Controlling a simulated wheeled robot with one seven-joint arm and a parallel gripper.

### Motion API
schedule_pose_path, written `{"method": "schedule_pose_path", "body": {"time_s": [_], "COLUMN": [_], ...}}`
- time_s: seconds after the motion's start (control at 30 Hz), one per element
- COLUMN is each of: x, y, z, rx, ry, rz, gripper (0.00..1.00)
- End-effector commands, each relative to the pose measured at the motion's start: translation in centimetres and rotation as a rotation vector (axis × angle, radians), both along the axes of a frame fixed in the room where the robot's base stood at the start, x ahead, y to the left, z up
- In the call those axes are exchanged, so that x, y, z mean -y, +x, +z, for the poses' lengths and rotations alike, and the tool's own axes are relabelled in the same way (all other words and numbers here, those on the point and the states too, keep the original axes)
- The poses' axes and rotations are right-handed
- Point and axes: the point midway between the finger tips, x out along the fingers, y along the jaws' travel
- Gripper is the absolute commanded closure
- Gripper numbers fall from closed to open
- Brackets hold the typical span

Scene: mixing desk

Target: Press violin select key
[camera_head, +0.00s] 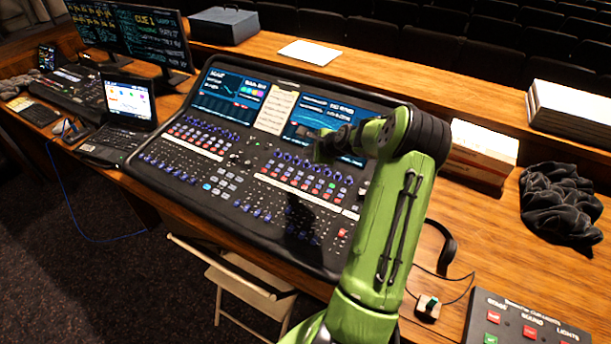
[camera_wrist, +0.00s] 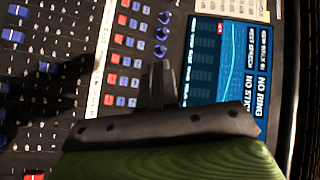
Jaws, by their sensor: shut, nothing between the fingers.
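The mixing desk (camera_head: 243,187) lies on the wooden table, with rows of small red and blue keys, knobs and faders. No violin label is readable, so I cannot tell which key is the violin select key. In the wrist view, paired red and blue keys (camera_wrist: 124,60) run beside a column of blue knobs (camera_wrist: 160,50). My gripper (camera_head: 320,153) is shut and empty, over the right half of the desk near the lower edge of the right screen. In the wrist view my gripper (camera_wrist: 158,75) hides part of the knob column. I cannot see it touching anything.
The desk's right screen (camera_wrist: 225,60) and a paper sheet (camera_head: 277,108) adjoin the keys. A laptop (camera_head: 125,105) stands left of the desk. Headphones (camera_head: 447,245), a dark cloth (camera_head: 560,200) and a button box (camera_head: 522,325) are on the right. A folding chair (camera_head: 240,280) stands in front.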

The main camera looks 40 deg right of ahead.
Motion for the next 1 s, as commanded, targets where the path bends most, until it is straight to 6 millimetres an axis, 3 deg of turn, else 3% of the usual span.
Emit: {"method": "schedule_pose_path", "body": {"time_s": [0.47, 1.0], "x": [0.5, 1.1], "y": [-0.1, 0.1], "z": [-0.7, -8.1], "rx": [0.009, 0.008], "ry": [0.016, 0.015], "rz": [-0.02, -0.02], "gripper": [1.0, 1.0]}}
